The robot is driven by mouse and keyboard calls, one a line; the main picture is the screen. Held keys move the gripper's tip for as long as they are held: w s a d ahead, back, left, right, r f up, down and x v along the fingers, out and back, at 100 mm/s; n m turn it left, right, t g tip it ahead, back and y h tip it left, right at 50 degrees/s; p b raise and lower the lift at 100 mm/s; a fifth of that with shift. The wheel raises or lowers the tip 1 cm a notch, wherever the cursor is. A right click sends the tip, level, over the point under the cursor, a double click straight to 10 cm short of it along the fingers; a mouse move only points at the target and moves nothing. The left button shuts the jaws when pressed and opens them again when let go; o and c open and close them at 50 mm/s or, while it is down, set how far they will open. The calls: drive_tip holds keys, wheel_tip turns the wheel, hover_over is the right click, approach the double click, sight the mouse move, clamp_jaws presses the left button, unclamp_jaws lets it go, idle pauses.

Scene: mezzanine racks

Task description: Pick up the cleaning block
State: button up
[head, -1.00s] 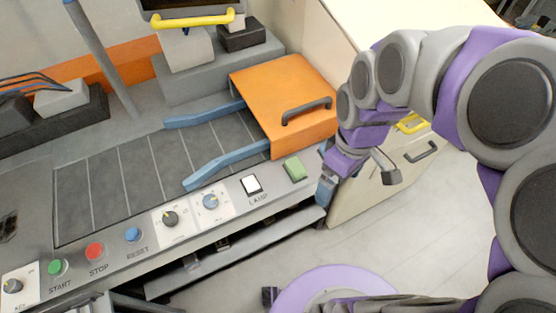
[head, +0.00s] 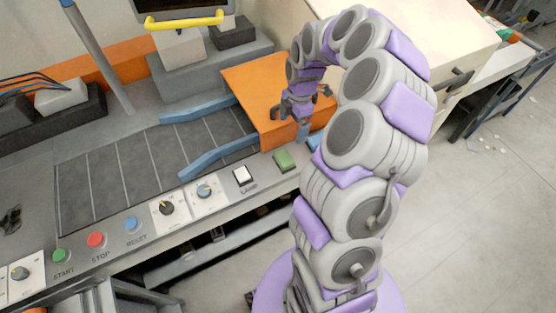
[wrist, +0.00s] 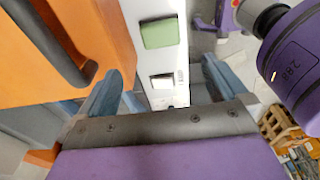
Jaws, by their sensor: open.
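A green block (head: 285,160), which I take to be the cleaning block, sits at the right end of the grey control panel. It also shows in the wrist view as a pale green rounded block (wrist: 158,32) near the top centre. My gripper (head: 290,123) is in front of the orange cover, above and close to the green block, without visible contact. In the wrist view its two blue fingers (wrist: 160,82) are spread apart with nothing between them. The green block lies beyond the fingertips in that view.
The orange cover (head: 250,88) with its dark handle (wrist: 52,42) stands close beside my gripper. A white switch (head: 243,176), dials and several buttons line the panel. Blue guide rails (head: 215,157) border the conveyor.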

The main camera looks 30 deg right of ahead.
drive_tip(key=b, duration=0.2)
approach(284, 156)
wheel_tip(284, 156, down, 5)
drive_tip(key=shift+s, duration=0.15)
drive_tip(key=shift+a+f+b, duration=0.1)
drive_tip(key=shift+a+f, duration=0.1)
drive_tip(key=shift+f, duration=0.7)
drive_tip(key=shift+a+f+b, duration=0.1)
drive_tip(key=shift+a+f, duration=0.05)
drive_tip(key=shift+f, duration=0.75)
drive_tip(key=shift+a+f+b, duration=0.1)
drive_tip(key=shift+a+f, duration=0.1)
drive_tip(key=shift+f, duration=0.7)
drive_tip(key=shift+r, duration=0.1)
drive_tip(key=c, duration=0.9)
drive_tip(key=shift+o, duration=0.2)
drive_tip(key=shift+r, duration=0.1)
wheel_tip(284, 156, up, 3)
drive_tip(key=shift+r+p, duration=0.15)
drive_tip(key=shift+p, duration=0.3)
drive_tip(key=shift+s+r, duration=0.15)
drive_tip(key=s+a, duration=0.2)
drive_tip(key=s, duration=0.5)
drive_tip(key=s+a+r+p, duration=0.1)
drive_tip(key=s+a, duration=0.1)
drive_tip(key=s, duration=0.6)
drive_tip(key=shift+a, duration=0.3)
drive_tip(key=shift+r, duration=0.1)
